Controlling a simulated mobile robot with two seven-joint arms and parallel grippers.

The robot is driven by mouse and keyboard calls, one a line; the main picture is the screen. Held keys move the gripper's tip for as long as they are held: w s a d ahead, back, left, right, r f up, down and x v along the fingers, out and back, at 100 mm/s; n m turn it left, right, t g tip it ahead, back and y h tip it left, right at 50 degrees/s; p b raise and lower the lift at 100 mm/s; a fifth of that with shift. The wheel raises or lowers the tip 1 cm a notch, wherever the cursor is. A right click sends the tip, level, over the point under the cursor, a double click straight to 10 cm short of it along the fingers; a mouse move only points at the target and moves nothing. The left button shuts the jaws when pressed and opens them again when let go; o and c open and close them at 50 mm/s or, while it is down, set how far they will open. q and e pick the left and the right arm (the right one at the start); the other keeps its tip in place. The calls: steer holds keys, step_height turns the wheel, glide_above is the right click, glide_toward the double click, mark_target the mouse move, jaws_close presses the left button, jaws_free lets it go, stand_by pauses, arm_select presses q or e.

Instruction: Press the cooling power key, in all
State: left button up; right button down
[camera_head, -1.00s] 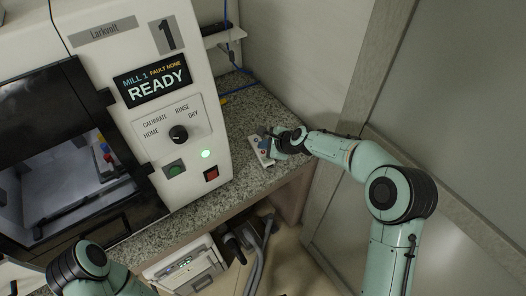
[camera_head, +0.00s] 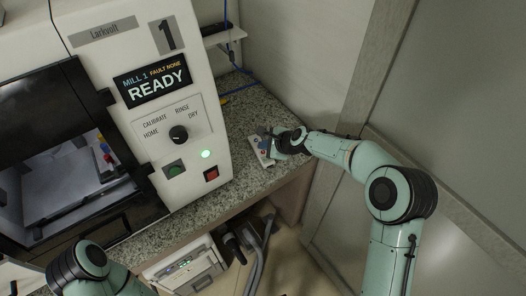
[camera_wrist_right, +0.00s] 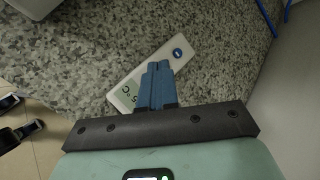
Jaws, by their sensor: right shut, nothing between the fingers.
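A small white remote-like panel (camera_head: 256,144) lies on the granite counter, right of the mill. In the right wrist view the panel (camera_wrist_right: 128,79) shows a display (camera_wrist_right: 127,92) reading "5°C" and a round blue key (camera_wrist_right: 177,53) at its far end. My right gripper (camera_head: 268,143) is shut and empty, its blue fingers (camera_wrist_right: 158,66) over the middle of the panel between display and blue key. They hide that part, and I cannot tell whether the tips touch it. No key labelled cooling power is readable. My left gripper is out of view.
The white mill (camera_head: 94,50) stands to the left, its screen (camera_head: 154,82) reading "READY". It has a black knob (camera_head: 179,134), a lit green lamp (camera_head: 206,154) and a red switch (camera_head: 211,173). Blue cables lie behind on the granite counter (camera_head: 245,105). A wall bounds the right.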

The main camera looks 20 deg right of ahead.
steer(key=shift+f, duration=0.1)
stand_by(0.4)
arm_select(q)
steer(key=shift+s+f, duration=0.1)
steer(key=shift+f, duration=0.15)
arm_select(e)
steer(key=shift+f, duration=0.3)
arm_select(q)
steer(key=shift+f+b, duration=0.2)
steer(key=shift+b, duration=0.3)
arm_select(e)
steer(key=shift+f, duration=0.35)
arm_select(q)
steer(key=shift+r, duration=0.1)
arm_select(e)
steer(key=shift+r, duration=0.1)
arm_select(q)
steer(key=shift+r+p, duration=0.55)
steer(key=shift+p, duration=0.15)
arm_select(e)
steer(key=shift+r, duration=0.65)
steer(key=shift+r, duration=0.1)
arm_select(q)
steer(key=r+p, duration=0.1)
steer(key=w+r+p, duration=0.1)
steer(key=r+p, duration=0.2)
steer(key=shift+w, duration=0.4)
arm_select(e)
step_height(320, 180, up, 5)
steer(key=shift+f, duration=0.15)
